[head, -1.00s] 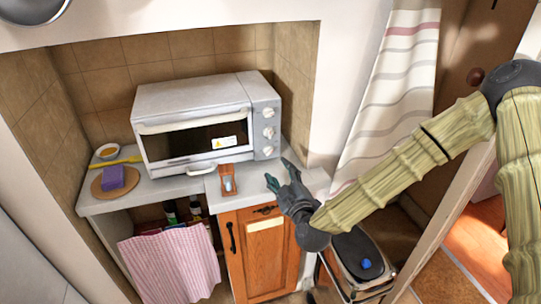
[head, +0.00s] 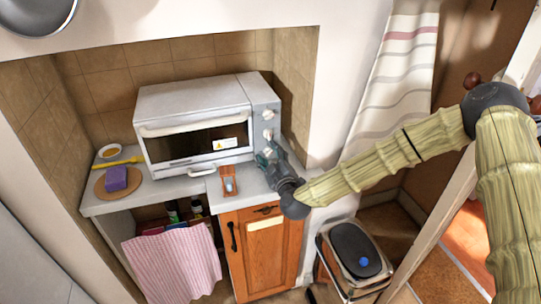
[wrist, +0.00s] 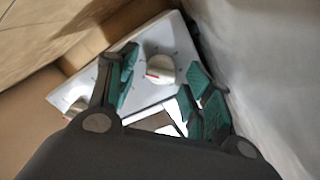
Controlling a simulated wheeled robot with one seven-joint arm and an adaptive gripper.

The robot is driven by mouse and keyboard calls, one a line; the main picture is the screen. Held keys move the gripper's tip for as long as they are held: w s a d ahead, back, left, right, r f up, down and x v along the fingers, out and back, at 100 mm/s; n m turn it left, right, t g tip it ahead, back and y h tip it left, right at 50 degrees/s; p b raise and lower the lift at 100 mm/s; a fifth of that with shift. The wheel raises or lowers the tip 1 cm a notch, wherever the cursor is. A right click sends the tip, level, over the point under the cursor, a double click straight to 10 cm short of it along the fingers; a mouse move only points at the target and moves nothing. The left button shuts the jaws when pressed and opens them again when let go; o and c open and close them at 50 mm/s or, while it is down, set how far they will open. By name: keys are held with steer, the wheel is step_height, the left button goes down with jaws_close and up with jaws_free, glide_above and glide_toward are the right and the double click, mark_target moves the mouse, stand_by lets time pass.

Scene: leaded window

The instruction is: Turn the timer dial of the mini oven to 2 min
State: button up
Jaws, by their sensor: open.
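The white mini oven (head: 195,103) stands on the counter with a column of round knobs on its right-hand panel. The upper knob (head: 267,114) and middle knob (head: 267,134) show in the head view; my gripper (head: 268,158) covers the lowest knob's area. In the wrist view my gripper (wrist: 163,88) is open, with teal finger pads on either side of a white knob (wrist: 160,70) with a red mark. It is not visibly gripped. Another knob (wrist: 75,108) lies outside the left finger. Which one is the timer dial I cannot tell; the scale markings are too small to read.
A small wooden holder (head: 229,180) sits on the counter just left of my gripper. A purple sponge (head: 116,178) on a round board and a yellow utensil (head: 120,162) lie left of the oven. A wall closes in right of the oven.

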steer(key=c, duration=1)
steer(key=shift+c, duration=0.2)
steer(key=shift+a+f+m+b, duration=0.15)
steer(key=shift+m+b, duration=0.15)
steer(key=shift+b, duration=0.3)
steer(key=shift+d+m+b, duration=0.2)
steer(key=shift+m+b, duration=0.3)
steer(key=shift+b, duration=0.2)
steer(key=o, duration=1)
steer(key=shift+o, duration=0.2)
steer(key=shift+s, duration=0.1)
steer(key=v, duration=1.1)
steer(key=shift+s+d, duration=0.2)
steer(key=shift+s, duration=0.15)
